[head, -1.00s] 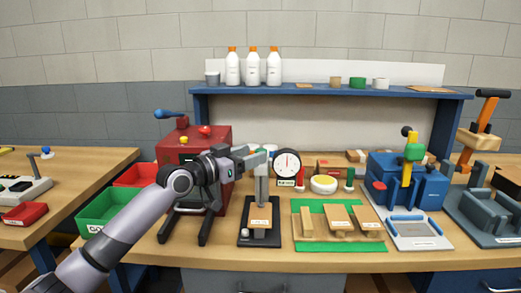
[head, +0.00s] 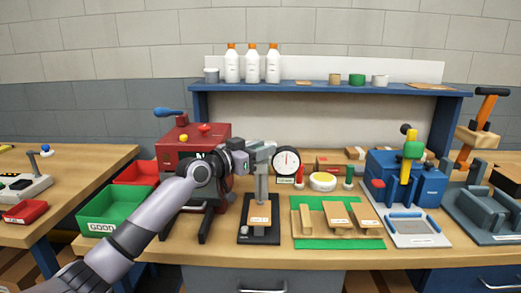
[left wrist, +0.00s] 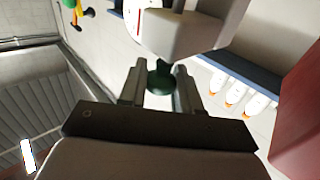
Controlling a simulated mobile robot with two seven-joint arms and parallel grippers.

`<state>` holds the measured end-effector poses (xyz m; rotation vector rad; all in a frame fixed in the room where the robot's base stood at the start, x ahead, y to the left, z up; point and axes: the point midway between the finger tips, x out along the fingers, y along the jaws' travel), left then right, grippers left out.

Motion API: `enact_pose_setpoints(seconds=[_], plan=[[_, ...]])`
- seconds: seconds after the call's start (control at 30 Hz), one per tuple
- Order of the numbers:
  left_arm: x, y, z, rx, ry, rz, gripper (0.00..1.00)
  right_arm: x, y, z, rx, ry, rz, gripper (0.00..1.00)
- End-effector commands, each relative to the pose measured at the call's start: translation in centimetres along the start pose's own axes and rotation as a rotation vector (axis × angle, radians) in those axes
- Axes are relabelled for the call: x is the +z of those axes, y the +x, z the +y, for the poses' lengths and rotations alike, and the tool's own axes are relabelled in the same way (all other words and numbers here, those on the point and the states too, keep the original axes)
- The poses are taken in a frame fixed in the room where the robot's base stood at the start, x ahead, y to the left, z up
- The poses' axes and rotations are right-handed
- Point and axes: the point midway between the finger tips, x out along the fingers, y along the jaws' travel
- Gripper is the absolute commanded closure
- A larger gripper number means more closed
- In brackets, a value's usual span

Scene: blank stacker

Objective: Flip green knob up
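The dark green knob (left wrist: 160,78) shows in the left wrist view on a short stem under the pale head of the dial gauge stand. My left gripper (head: 264,150) is open at the top of that stand in the head view. In the left wrist view its two fingers stand on either side of the knob, and I see no clear grip on it. The gauge stand (head: 261,187) has a round white dial (head: 287,161) to its right. In the head view the knob is hidden by my gripper. My right gripper is out of view.
A red press (head: 195,150) stands close on the left, behind my forearm. A green bin (head: 113,208) is further left. A green mat (head: 340,244) with wooden blocks lies to the right, then a blue machine (head: 425,185). White bottles (head: 252,65) stand on the shelf above.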

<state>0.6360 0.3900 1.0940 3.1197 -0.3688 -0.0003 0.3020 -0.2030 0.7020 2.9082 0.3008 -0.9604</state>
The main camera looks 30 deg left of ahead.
Motion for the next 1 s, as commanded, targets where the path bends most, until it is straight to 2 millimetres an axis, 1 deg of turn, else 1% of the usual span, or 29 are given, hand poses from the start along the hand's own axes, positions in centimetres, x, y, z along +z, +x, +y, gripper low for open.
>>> enact_pose_setpoints(seconds=[0.07, 0.17, 0.4, 0.47, 0.53, 0.8, 0.83, 0.9, 1.0], plan=[[-0.1, 0.0, 0.0, 0.000, 0.000, 0.000, 1.00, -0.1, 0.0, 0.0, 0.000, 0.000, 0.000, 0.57], [-0.8, 0.0, 0.0, 0.000, 0.001, 0.001, 1.00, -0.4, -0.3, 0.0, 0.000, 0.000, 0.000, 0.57], [-4.2, 0.0, 0.0, 0.000, 0.002, 0.002, 1.00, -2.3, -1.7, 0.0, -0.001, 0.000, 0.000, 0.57], [-4.8, 0.0, 0.0, 0.001, 0.001, 0.002, 1.00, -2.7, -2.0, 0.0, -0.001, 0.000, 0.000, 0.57], [-5.1, 0.0, 0.0, 0.001, 0.001, 0.000, 1.00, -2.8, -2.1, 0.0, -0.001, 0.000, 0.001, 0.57], [-5.2, 0.0, 0.0, 0.000, 0.001, 0.006, 1.00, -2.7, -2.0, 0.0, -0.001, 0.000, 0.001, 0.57], [-5.3, 0.0, 0.0, -0.001, 0.001, 0.007, 0.64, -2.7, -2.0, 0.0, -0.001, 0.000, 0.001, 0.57], [-5.3, 0.0, 0.0, -0.001, 0.001, 0.008, 0.45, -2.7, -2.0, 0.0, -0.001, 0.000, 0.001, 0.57], [-5.2, 0.0, 0.0, -0.001, 0.001, 0.005, 0.45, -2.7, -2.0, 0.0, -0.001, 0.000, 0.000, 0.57]])
